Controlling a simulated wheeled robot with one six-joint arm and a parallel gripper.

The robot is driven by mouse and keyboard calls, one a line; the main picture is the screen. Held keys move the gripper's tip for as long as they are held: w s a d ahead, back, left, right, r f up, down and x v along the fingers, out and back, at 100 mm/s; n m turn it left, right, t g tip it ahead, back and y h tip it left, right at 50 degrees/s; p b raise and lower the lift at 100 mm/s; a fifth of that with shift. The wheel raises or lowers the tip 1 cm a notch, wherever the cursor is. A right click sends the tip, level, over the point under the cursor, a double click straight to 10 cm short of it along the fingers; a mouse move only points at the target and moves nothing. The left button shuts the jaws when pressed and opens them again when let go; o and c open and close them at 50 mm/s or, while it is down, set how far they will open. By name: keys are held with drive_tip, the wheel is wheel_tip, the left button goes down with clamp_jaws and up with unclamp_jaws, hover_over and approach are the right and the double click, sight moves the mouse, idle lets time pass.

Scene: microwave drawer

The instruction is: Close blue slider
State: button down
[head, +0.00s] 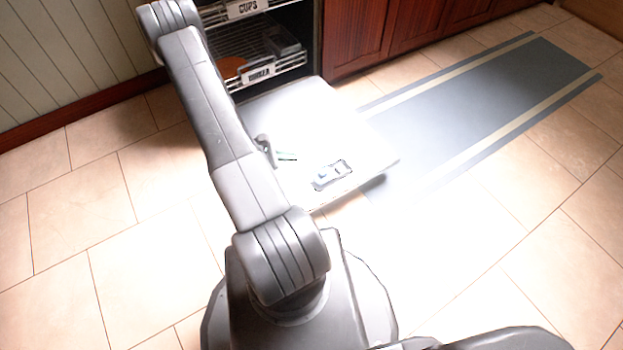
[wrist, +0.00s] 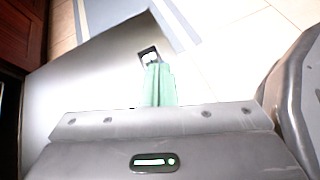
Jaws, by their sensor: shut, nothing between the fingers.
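The dispenser (head: 333,175) is a small dark-edged unit set in the inner face of the lowered door (head: 365,150). A pale blue-white piece (head: 323,174) inside it looks like the slider; the glare hides how far it is open. In the wrist view the dispenser (wrist: 145,52) lies just beyond my fingertips, with its near part hidden behind them. My gripper (head: 288,156) has pale green fingers and is shut and empty over the door, left of the dispenser in the head view. The fingers also show in the wrist view (wrist: 157,70). Contact cannot be told.
The open appliance holds wire racks (head: 262,72) with labels and some items, behind the door. Red-brown cabinets (head: 400,30) stand to its right. A grey striped mat (head: 500,95) lies on the tiled floor, right of the door. Bright glare covers much of the door.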

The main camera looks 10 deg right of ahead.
drive_tip(key=a+f+n+t+b, duration=0.1)
drive_tip(key=a+f+n+t, duration=0.15)
drive_tip(key=f, duration=0.45)
drive_tip(key=a+f+n+t+b, duration=0.1)
drive_tip(key=f+n, duration=0.2)
drive_tip(key=f, duration=0.4)
drive_tip(key=b, duration=0.3)
approach(319, 175)
drive_tip(key=f, duration=0.1)
drive_tip(key=d+f, duration=0.1)
drive_tip(key=shift+w+f+m+g+y, duration=0.15)
drive_tip(key=shift+f+m+g+y, duration=0.1)
drive_tip(key=shift+f+m+y, duration=0.1)
drive_tip(key=d, duration=0.1)
drive_tip(key=w+d, duration=0.1)
drive_tip(key=d, duration=0.1)
drive_tip(key=shift+f, duration=0.1)
drive_tip(key=shift+w+d+b, duration=0.35)
drive_tip(key=shift+d, duration=0.35)
